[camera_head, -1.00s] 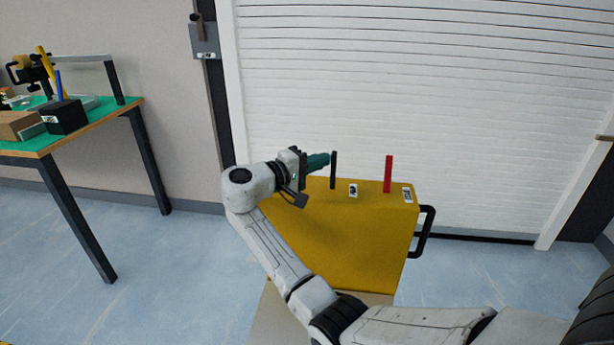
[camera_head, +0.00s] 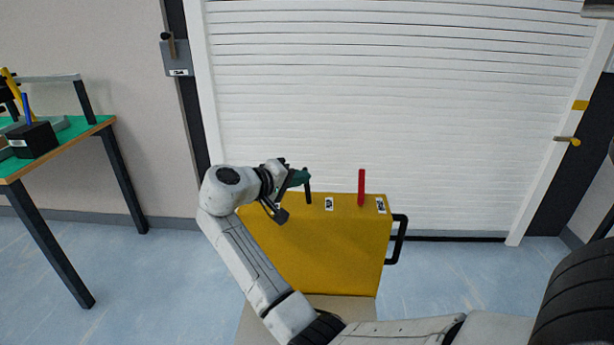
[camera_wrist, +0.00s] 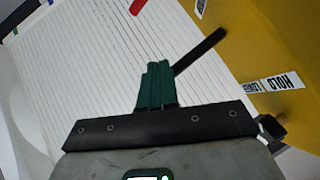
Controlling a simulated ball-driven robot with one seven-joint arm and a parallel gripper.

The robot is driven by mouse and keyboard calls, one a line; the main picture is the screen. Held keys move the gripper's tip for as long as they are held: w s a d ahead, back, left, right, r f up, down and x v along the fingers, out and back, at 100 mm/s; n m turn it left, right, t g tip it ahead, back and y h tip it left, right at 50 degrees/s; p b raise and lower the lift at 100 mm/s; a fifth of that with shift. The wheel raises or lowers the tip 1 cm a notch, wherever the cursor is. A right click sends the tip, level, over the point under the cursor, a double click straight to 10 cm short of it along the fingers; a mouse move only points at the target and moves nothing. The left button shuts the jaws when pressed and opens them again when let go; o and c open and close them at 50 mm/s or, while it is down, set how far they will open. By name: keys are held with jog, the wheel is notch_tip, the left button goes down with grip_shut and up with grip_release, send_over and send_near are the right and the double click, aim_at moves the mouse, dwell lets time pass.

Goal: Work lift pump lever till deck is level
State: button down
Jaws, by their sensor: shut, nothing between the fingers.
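A yellow box-shaped unit (camera_head: 320,250) stands before the white shutter. A thin black lever (camera_head: 308,192) and a red lever (camera_head: 361,187) rise from its top; neither is named as the pump lever. My gripper (camera_head: 307,178), with green fingers, is at the black lever's upper part, overlapping it in the head view. In the wrist view the shut fingers (camera_wrist: 155,66) are beside the near end of the black lever (camera_wrist: 203,50); contact cannot be told. A label reading "HOLD" (camera_wrist: 285,81) is on the yellow surface. A beige slab (camera_head: 345,306) shows below the unit, partly hidden by my arm.
A black handle (camera_head: 399,240) sticks out of the unit's right side. A green-topped table (camera_head: 70,139) with a black box (camera_head: 32,140) stands at the left. The white shutter (camera_head: 400,100) is close behind. Floor is clear between table and unit, and right of the unit.

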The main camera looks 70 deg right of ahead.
jog(key=v, duration=0.7)
jog(key=shift+a, duration=0.35)
dwell(0.7)
